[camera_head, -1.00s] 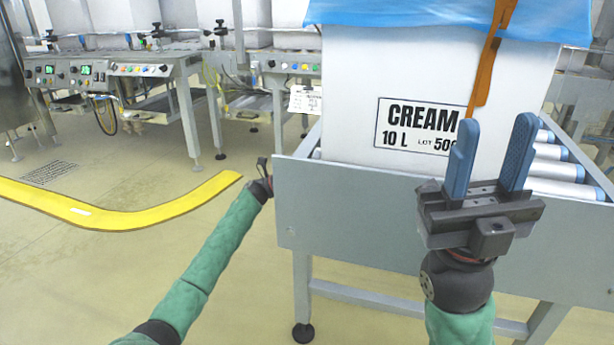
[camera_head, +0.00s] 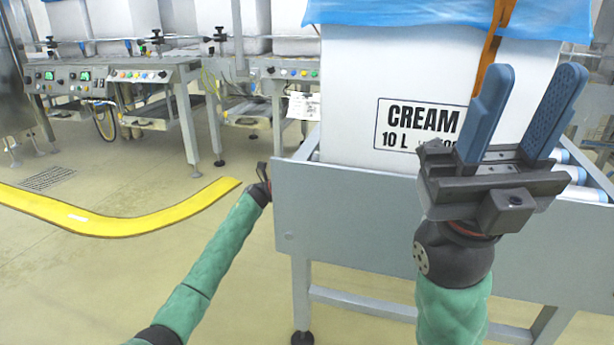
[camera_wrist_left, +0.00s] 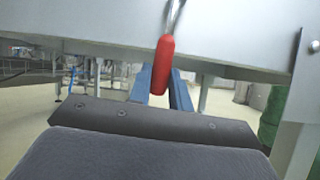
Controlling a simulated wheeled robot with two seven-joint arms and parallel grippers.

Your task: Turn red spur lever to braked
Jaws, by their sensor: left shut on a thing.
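The red spur lever (camera_wrist_left: 162,66) hangs from a metal rod below a grey panel in the left wrist view, its red handle pointing down. My left gripper (camera_wrist_left: 163,88) has its blue fingers on either side of the handle and is shut on it. In the head view my left arm reaches the left end of the grey conveyor frame (camera_head: 350,215), which hides the fingers and the lever. My right gripper (camera_head: 532,82) is open and empty, its blue fingers pointing up in front of the white box.
The white CREAM box (camera_head: 400,70) with a blue liner (camera_head: 400,12) and an orange strap (camera_head: 492,50) stands on the roller conveyor. A yellow floor strip (camera_head: 120,222) curves at left. Machine benches (camera_head: 150,75) stand behind. The floor between is clear.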

